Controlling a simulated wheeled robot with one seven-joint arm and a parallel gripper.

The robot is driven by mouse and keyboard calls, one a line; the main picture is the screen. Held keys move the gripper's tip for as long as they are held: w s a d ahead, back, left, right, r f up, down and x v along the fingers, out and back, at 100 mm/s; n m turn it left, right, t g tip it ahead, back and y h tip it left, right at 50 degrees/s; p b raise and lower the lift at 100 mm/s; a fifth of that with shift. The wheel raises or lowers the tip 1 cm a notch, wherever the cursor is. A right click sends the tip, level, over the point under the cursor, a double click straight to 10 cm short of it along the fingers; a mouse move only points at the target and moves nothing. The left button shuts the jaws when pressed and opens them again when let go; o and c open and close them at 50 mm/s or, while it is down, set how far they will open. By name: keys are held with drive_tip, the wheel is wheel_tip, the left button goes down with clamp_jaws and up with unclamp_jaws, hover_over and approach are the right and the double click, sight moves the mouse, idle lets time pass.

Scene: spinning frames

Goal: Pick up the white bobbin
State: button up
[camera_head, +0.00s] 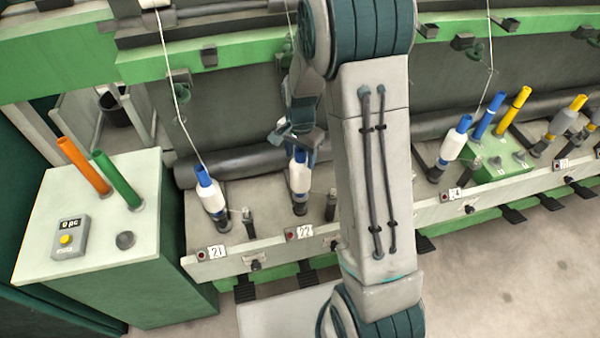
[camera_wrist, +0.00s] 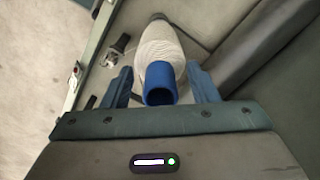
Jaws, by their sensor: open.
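The white bobbin (camera_head: 299,177) with a blue tube top stands on the spindle rail above the label 22. It also shows in the wrist view (camera_wrist: 161,52), its blue tube end facing the camera. My gripper (camera_wrist: 160,84) is open, with one blue finger on each side of the bobbin's upper part. In the head view my gripper (camera_head: 298,140) is at the top of this bobbin, partly hidden by my arm. I cannot tell whether the fingers touch it.
Another white bobbin (camera_head: 210,194) stands at label 21 and one more (camera_head: 453,146) at label 24. A green cabinet (camera_head: 80,262) at left carries an orange tube (camera_head: 83,165), a green tube (camera_head: 117,179) and a counter box (camera_head: 70,238). A dark roller (camera_head: 240,163) runs behind the spindles.

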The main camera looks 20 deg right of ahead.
drive_tip(key=shift+f, duration=0.1)
clamp_jaws()
idle(0.3)
